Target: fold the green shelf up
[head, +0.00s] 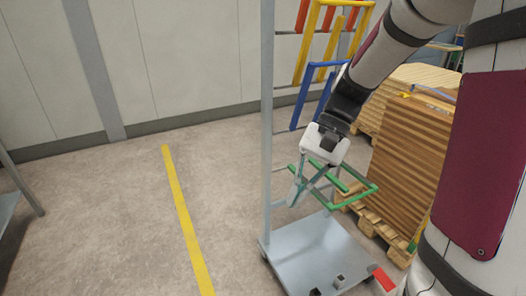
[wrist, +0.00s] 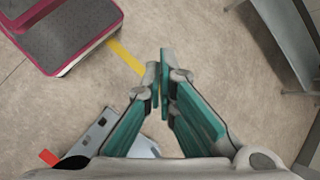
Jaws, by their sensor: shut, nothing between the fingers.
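The green shelf (head: 362,198) is an open frame of bars low on a grey rack. In the head view it sticks out to the right, roughly level, above the rack's base plate. My gripper (head: 295,194) points down at the left part of the green shelf, near the rack's upright, and partly covers it. I cannot tell whether it touches the shelf. In the wrist view my gripper (wrist: 165,72) has its teal fingers shut at the tips with nothing between them. I cannot make out the green shelf there.
The rack's upright (head: 267,110) and base plate (head: 310,252) stand close by. Blue (head: 308,97) and yellow (head: 304,50) frames are folded higher up. Stacked boards on a pallet (head: 405,160) stand at right. The floor left of the rack is clear, with a yellow line (head: 182,210).

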